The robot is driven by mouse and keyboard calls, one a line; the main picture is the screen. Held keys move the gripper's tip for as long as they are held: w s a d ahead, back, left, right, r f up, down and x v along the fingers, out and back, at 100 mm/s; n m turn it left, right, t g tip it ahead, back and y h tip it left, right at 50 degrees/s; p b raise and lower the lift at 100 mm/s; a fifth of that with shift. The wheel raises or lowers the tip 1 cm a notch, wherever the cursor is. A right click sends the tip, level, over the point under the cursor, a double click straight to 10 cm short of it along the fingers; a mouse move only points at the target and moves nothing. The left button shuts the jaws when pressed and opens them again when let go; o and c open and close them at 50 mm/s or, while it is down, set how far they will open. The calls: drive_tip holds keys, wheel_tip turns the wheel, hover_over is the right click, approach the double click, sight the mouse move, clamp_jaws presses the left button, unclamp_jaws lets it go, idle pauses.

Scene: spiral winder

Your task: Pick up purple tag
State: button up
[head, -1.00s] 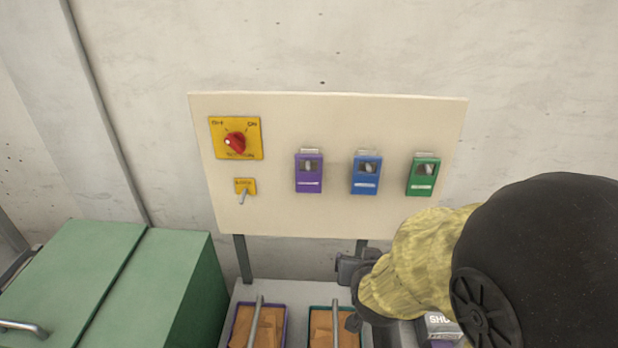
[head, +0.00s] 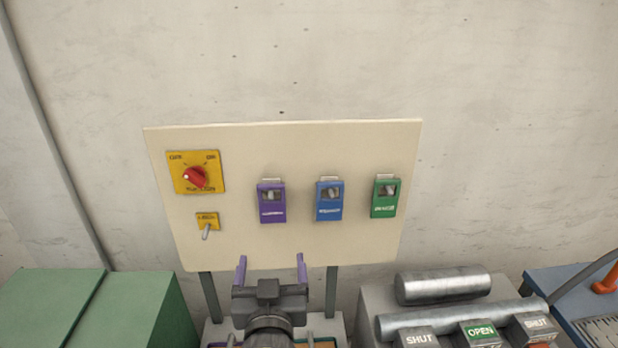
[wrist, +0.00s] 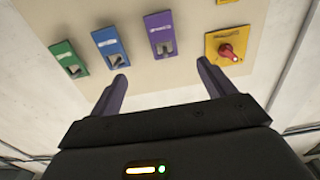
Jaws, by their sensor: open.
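The purple tag (head: 271,201) hangs on the cream board, left of the blue and green tags. It also shows in the wrist view (wrist: 161,33), upside down, beyond and between the fingertips. My gripper (head: 271,268) is open and empty, with its two purple fingers pointing up at the board, below the purple tag in the head view. The gripper also shows in the wrist view (wrist: 162,72). It appears apart from the tag.
The board (head: 330,260) also carries a blue tag (head: 329,200), a green tag (head: 385,197), a red rotary switch (head: 196,176) and a small toggle (head: 207,225). Green cabinets (head: 140,310) stand at lower left. Metal rollers (head: 443,286) and labelled blocks lie at lower right.

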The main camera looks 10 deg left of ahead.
drive_tip(key=p, duration=1.2)
approach(272, 204)
drive_tip(key=x, duration=0.3)
drive_tip(key=shift+w+d+f, duration=0.1)
drive_tip(key=shift+w+f, duration=0.25)
drive_tip(key=shift+w, duration=0.1)
